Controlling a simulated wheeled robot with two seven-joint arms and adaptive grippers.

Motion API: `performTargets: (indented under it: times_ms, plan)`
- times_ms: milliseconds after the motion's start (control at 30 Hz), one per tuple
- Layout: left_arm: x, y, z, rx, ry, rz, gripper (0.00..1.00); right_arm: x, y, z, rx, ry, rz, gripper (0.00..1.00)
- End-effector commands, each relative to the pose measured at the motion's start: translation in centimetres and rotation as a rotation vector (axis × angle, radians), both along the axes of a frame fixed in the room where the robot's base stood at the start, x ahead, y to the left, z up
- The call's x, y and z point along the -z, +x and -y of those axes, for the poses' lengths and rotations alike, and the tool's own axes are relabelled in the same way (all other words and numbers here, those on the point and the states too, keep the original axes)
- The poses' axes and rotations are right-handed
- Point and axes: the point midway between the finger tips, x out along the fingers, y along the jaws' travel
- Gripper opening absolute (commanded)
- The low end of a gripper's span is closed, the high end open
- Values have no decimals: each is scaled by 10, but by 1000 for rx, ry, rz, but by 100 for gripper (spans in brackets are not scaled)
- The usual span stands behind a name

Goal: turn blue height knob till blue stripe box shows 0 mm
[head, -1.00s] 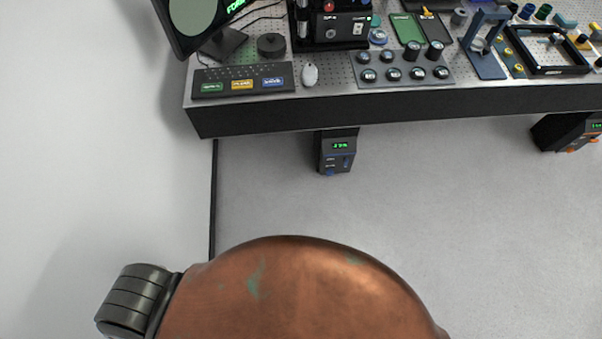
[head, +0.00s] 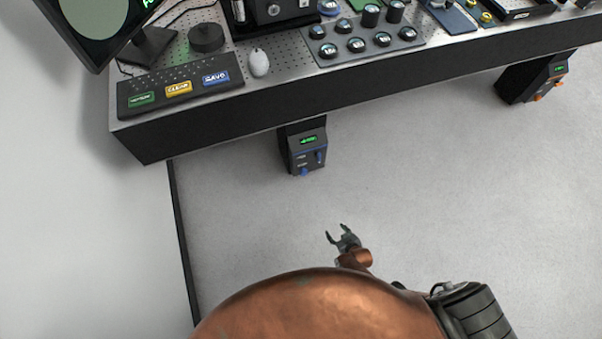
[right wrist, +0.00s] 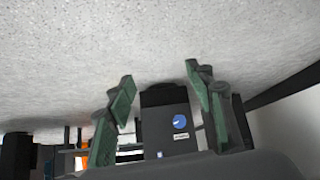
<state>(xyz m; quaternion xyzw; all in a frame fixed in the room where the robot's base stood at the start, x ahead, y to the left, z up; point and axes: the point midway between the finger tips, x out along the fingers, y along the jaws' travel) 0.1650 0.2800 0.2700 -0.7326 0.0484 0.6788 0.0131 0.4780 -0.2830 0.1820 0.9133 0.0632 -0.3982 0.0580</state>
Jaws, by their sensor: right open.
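The blue stripe box (head: 306,151) hangs under the front edge of the bench, left of centre in the head view. Its green display (head: 307,139) is lit, but I cannot read the digits. Blue knobs show on its face, one at the lower front (head: 304,172) and one at the right (head: 320,157). My right gripper (head: 343,236) is open and empty, below and right of the box, apart from it. In the right wrist view a dark box with a round blue part (right wrist: 180,121) shows between the open fingers (right wrist: 159,70). My left gripper is out of view.
A second box with orange knobs (head: 540,85) hangs under the bench at the right. The bench (head: 370,85) carries a keypad (head: 180,92), a mouse (head: 259,63) and a knob panel (head: 367,44). The floor before the boxes is clear.

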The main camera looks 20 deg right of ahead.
Motion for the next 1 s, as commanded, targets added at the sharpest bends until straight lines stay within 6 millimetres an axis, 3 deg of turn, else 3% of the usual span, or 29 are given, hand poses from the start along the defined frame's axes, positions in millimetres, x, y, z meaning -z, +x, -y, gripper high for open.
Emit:
performTargets:
  times_ms: [33, 100, 200, 300, 400, 533, 667, 1000]
  plan:
    - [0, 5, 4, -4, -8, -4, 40, 13, 38, -9, 0, 5, 55, 49]
    - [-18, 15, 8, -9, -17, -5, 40, 8, 88, -18, 4, 6, 137, 49]
    - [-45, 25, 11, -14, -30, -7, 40, -1, 149, -29, 14, 6, 240, 49]
    - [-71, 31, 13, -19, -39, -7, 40, -12, 196, -38, 28, 7, 324, 49]
    - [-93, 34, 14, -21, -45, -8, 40, -22, 228, -45, 41, 5, 382, 49]
    - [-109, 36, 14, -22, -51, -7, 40, -33, 251, -49, 50, 3, 425, 49]
    - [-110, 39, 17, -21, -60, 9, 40, -36, 260, -50, 53, 2, 437, 49]
    - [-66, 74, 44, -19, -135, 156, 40, -19, 291, -50, 52, 1, 434, 49]
